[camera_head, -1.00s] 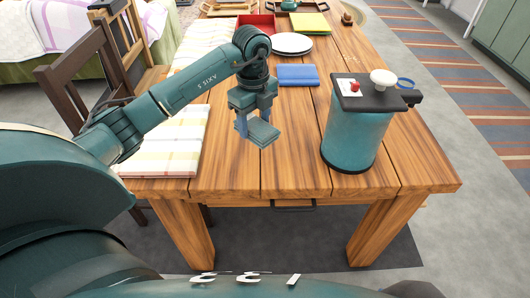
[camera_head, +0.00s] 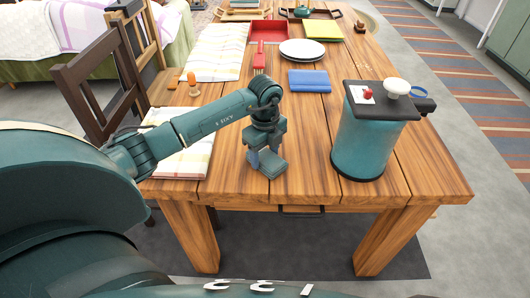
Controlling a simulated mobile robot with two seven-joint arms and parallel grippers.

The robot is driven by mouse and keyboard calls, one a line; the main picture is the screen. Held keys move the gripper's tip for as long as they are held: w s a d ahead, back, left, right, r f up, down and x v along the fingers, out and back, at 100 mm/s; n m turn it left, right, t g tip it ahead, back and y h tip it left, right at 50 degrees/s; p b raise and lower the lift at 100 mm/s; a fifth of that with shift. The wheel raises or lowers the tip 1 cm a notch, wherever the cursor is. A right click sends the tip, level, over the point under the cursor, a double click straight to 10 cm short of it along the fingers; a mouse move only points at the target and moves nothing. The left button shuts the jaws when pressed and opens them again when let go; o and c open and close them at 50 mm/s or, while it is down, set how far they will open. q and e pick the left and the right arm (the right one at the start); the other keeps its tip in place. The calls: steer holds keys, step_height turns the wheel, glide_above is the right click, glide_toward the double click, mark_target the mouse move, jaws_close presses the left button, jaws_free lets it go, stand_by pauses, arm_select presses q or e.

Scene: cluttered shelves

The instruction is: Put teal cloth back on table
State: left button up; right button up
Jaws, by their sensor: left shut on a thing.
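My left gripper (camera_head: 265,157) is over the near middle of the wooden table (camera_head: 310,185). It is shut on a small flat teal piece, which looks like the folded teal cloth (camera_head: 272,169), low over the tabletop. I cannot tell whether the cloth touches the wood. The gripper and its fingers are a similar teal, so the cloth's outline is hard to make out. My right gripper is not in view.
A large teal canister (camera_head: 362,145) with a dark top stands to the right of the gripper. A folded blue cloth (camera_head: 309,80), white plates (camera_head: 301,50) and a red tray (camera_head: 269,32) are farther back. A dark chair (camera_head: 95,80) is at the left. Bare wood surrounds the gripper.

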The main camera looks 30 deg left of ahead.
arm_select(q)
steer(key=o, duration=1)
steer(key=shift+f, duration=0.1)
steer(key=shift+o, duration=0.2)
